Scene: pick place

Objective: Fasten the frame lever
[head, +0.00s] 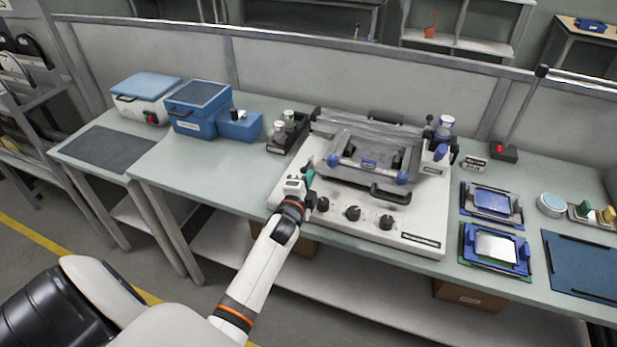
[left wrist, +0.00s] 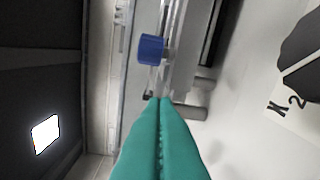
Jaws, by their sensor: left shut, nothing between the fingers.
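The frame (head: 375,137) sits on the white machine (head: 425,215) on the bench, with blue knobs at its front corners. A blue knob (head: 333,160) is at the frame's left front corner, and a blue knob (left wrist: 151,48) also shows in the left wrist view. Which part is the lever I cannot tell for sure. My left gripper (head: 309,178) is at the machine's left front, a little short of the left blue knob. Its green fingers (left wrist: 160,135) are shut together with nothing between them, apart from the knob. My right gripper is not in view.
Several black knobs (head: 353,213) line the machine's front. Blue boxes (head: 198,108) and a black tray of small bottles (head: 288,132) stand to the left. Blue-framed parts (head: 495,248) lie to the right.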

